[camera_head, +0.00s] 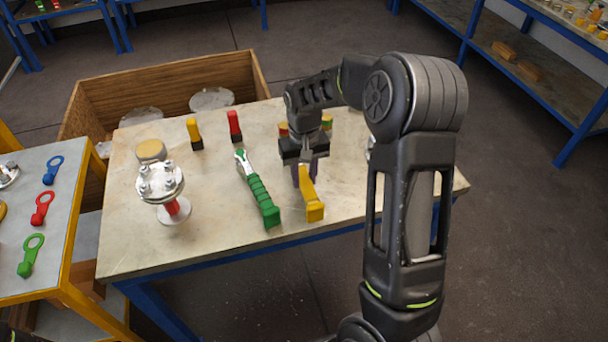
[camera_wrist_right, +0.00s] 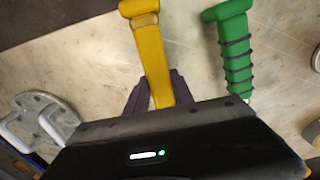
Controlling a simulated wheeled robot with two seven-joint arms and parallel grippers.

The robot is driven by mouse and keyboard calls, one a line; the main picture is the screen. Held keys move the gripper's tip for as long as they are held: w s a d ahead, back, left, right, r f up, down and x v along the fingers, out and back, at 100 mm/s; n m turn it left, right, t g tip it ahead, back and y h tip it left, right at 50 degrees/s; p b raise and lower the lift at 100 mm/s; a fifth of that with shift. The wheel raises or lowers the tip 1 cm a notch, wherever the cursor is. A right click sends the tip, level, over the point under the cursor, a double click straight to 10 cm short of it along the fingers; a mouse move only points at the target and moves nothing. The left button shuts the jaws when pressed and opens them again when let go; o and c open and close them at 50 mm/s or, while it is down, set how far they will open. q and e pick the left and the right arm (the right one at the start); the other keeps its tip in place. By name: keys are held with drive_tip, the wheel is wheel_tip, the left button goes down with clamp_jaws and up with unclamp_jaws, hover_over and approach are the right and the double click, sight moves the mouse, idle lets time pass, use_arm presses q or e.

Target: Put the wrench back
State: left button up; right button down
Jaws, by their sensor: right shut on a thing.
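A yellow-handled tool (camera_head: 312,206), likely a wrench, is held in my right gripper (camera_head: 304,172) over the table's front half. Its head is hidden under the gripper; I cannot tell whether it touches the table. In the right wrist view the yellow handle (camera_wrist_right: 150,48) runs up from between the dark fingers (camera_wrist_right: 157,98). A green-handled wrench (camera_head: 260,197) with a silver head lies on the table just left of it, apart from the gripper; it also shows in the right wrist view (camera_wrist_right: 236,58).
The table (camera_head: 220,240) also bears a flanged vessel (camera_head: 160,184), a yellow-topped piece (camera_head: 194,133) and a red-topped piece (camera_head: 234,125). A wooden crate (camera_head: 160,85) stands behind. A side table (camera_head: 50,260) at left holds blue, red and green ring tools.

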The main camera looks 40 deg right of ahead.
drive_tip(key=shift+f+b, duration=0.4)
drive_tip(key=shift+f, duration=0.15)
idle(0.4)
drive_tip(key=c, duration=0.5)
unclamp_jaws()
drive_tip(key=shift+r+p, duration=2.55)
drive_tip(key=shift+r, duration=1.05)
